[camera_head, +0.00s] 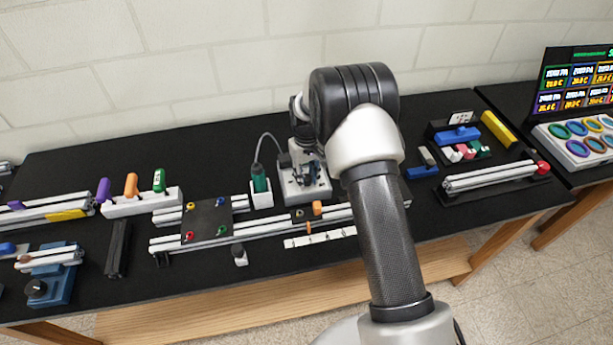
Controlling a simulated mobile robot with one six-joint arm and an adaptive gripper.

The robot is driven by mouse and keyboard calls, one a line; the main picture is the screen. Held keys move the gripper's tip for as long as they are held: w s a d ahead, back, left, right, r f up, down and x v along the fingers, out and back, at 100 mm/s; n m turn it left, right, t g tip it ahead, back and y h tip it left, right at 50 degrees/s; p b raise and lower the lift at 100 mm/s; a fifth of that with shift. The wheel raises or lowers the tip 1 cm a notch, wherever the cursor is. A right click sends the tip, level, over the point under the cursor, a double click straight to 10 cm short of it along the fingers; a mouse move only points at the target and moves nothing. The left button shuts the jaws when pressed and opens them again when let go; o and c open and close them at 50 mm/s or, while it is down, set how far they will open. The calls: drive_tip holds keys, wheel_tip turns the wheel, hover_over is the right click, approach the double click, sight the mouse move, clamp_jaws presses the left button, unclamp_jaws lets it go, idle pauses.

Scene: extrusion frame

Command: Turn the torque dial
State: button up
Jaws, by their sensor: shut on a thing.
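A white box-shaped unit (294,193) stands near the middle of the table, with a cable looping left from it to a green-handled tool (260,178) in a white holder. My gripper (311,181) points down at this unit, partly hidden behind my arm. Its dark fingers are shut on a small part there, which I take to be the torque dial. The dial itself is too small and too covered to make out, so its setting cannot be read.
An aluminium extrusion frame with a dark plate (208,222) lies in front to the left. A white rack (142,203) holds coloured-handled tools. A blue fixture with a black knob (36,288) sits far left. Coloured blocks (460,134) and a screen (575,80) are at right.

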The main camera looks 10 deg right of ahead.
sight(307, 177)
drive_tip(key=shift+m, duration=0.4)
drive_tip(key=o, duration=1.1)
drive_tip(key=shift+r, duration=6.05)
